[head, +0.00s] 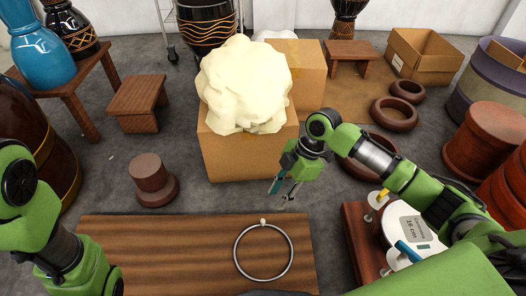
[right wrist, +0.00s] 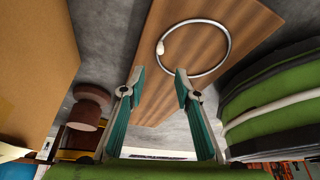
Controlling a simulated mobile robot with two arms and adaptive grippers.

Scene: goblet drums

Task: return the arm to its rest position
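My right gripper (head: 285,189) hangs in front of the cardboard box, above the floor near the far edge of the wooden board. In the right wrist view its two teal-lined fingers (right wrist: 159,84) stand apart with nothing between them. A metal ring (head: 263,251) with a small pale bead lies on the wooden board (head: 150,245); it also shows beyond the fingertips in the right wrist view (right wrist: 229,40). My left arm comes in at the left edge of the head view, and its gripper is out of the picture.
A cardboard box (head: 240,158) topped by a cream lumpy mass (head: 245,85) stands just behind the right gripper. A low stand (head: 358,240) with a round gauge marked 16 cm (head: 413,232) is at the right. A brown spool (head: 153,180) and a stool (head: 137,98) stand left.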

